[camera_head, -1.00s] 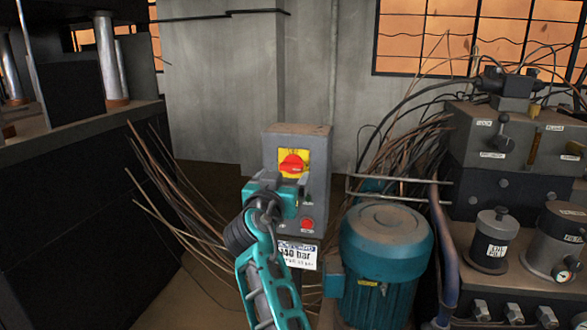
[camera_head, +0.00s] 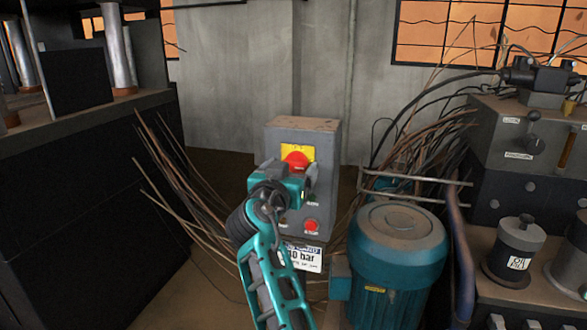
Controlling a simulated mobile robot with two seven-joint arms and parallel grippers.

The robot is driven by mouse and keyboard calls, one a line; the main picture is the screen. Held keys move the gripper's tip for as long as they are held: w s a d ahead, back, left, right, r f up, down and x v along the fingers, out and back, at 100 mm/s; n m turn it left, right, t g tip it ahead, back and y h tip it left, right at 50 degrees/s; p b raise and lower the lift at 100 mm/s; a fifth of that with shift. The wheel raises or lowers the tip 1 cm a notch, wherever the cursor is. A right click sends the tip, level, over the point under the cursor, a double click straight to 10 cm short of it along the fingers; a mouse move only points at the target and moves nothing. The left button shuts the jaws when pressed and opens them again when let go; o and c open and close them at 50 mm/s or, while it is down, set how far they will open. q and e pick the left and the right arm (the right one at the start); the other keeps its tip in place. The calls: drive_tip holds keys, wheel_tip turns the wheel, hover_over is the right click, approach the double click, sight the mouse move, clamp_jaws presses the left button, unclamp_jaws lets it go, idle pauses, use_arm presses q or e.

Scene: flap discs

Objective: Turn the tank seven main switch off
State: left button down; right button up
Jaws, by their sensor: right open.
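The main switch is a red rotary knob (camera_head: 297,158) on a yellow plate (camera_head: 308,151), on the upper front of a grey switch box (camera_head: 328,165). My right gripper (camera_head: 289,168) is open in front of the box. Its fingers point at the switch, one toward each side of the knob in the picture. The gripper covers the knob's lower part, so I cannot tell the knob's angle or whether the fingers touch it. My left gripper is not in view.
A small red button (camera_head: 311,225) sits low on the box, above a white "bar" label (camera_head: 302,257). A teal motor (camera_head: 398,240) with a metal rail stands close on the right. Loose cables (camera_head: 185,185) hang on the left beside a dark cabinet (camera_head: 80,210).

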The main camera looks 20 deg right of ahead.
drive_tip(key=c, duration=1.1)
drive_tip(key=shift+o, duration=0.2)
